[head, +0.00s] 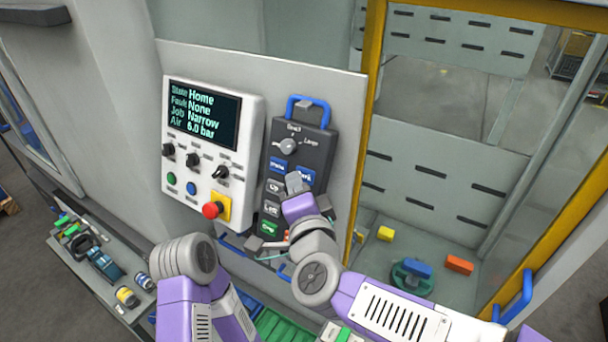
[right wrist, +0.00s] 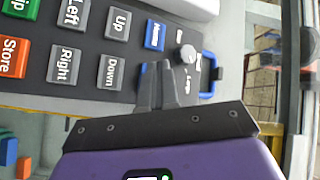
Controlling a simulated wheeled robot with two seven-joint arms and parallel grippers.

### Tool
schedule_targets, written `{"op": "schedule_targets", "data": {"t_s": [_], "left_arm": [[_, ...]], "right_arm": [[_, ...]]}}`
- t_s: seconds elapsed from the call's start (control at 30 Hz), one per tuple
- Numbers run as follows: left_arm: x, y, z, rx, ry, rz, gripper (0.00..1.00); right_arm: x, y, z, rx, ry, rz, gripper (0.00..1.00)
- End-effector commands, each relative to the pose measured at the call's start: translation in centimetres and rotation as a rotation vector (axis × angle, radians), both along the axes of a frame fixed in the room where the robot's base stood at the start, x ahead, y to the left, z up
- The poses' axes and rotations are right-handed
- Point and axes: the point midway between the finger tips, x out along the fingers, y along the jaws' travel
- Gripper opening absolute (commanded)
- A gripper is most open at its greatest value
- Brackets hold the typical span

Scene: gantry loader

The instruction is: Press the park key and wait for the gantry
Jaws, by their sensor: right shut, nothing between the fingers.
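The dark key pendant (head: 318,140) hangs on the grey wall panel, with a knob on top and rows of keys below. The blue park key (head: 308,174) is in its right column, beside the blue home key (head: 278,165). My right gripper (head: 293,179) is shut and empty, with its tips at the pendant near the park key. In the right wrist view the shut fingers (right wrist: 155,72) cover most of the park key, and only a blue edge shows. I cannot tell whether they touch it. The display (head: 205,115) reads State Home, Fault None. My left gripper is out of view.
The white control box (head: 212,150) left of the pendant carries knobs, buttons and a red emergency stop (head: 212,210). A yellow-framed window (head: 372,110) stands to the right, with yellow (head: 386,233), blue and orange blocks behind it. A tool shelf lies at lower left.

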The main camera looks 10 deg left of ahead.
Motion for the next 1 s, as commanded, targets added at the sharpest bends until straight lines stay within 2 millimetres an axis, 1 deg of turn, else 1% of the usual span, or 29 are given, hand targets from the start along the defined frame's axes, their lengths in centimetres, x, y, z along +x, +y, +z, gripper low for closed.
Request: {"op": "schedule_targets", "data": {"t_s": [0.57, 0.83, 1.0], "left_arm": [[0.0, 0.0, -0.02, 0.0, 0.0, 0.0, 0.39], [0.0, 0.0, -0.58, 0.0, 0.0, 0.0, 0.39], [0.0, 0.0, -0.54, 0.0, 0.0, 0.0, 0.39]], "right_arm": [[0.02, -0.01, -0.02, 0.0, 0.0, 0.0, 0.0], [0.7, -0.26, -0.39, 0.0, 0.001, 0.0, 0.0], [0.75, -0.25, -0.31, -0.001, 0.0, 0.001, 0.0]]}}
